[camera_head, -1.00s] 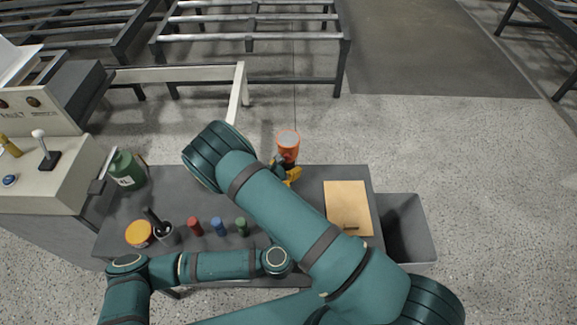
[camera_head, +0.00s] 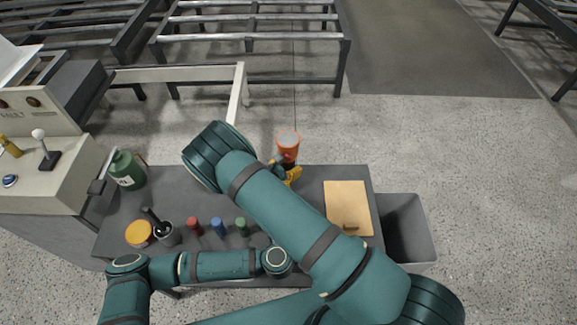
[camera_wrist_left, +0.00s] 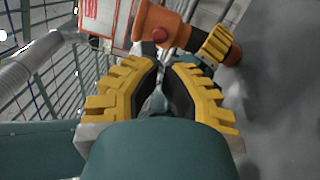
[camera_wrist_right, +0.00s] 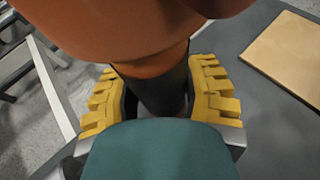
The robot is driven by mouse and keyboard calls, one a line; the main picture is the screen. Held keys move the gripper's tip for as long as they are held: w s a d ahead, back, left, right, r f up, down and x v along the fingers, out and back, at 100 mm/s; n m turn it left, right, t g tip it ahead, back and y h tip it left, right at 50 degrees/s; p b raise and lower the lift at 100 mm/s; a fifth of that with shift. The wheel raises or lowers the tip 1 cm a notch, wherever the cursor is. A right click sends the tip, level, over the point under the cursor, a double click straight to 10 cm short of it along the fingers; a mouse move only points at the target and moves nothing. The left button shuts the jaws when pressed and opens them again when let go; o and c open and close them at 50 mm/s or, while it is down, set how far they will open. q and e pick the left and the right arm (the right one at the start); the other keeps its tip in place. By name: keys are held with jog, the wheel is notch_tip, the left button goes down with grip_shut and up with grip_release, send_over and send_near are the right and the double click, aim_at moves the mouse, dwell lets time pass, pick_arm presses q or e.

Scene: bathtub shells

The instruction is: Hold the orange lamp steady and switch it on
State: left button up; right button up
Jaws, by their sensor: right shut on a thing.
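The orange lamp (camera_head: 288,147) is upright beyond my right arm, at the far edge of the table. My right gripper (camera_head: 292,176) is shut around its dark lower handle, and the right wrist view shows a yellow finger on each side of the handle (camera_wrist_right: 160,92). The left wrist view shows the lamp's orange body (camera_wrist_left: 182,32) with a small red button (camera_wrist_left: 159,34). My left gripper (camera_wrist_left: 164,64) has its fingertips together just below that button; I cannot tell whether they touch it. In the head view the left hand is mostly hidden behind the right arm.
A grey bin (camera_head: 412,225) stands right. A control console (camera_head: 45,170) stands left.

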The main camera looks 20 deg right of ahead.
aim_at(287, 157)
pick_arm(q)
grip_shut()
jog(key=n+g+y, duration=0.1)
jog(key=n+g, duration=0.1)
jog(key=n, duration=0.5)
jog(key=s+a+n+g+y, duration=0.1)
jog(key=n+g+y, duration=0.1)
jog(key=n, duration=0.6)
jog(key=f+n+g+y, duration=0.1)
jog(key=n+g+y, duration=0.1)
jog(key=n, duration=0.6)
jog(key=shift+s+a, duration=0.35)
jog(key=shift+a, duration=0.05)
jog(key=w+d, duration=0.3)
jog(key=w, duration=0.5)
jog(key=shift+w, duration=0.15)
jog(key=shift+w+d, duration=0.15)
jog(key=shift+w, duration=0.3)
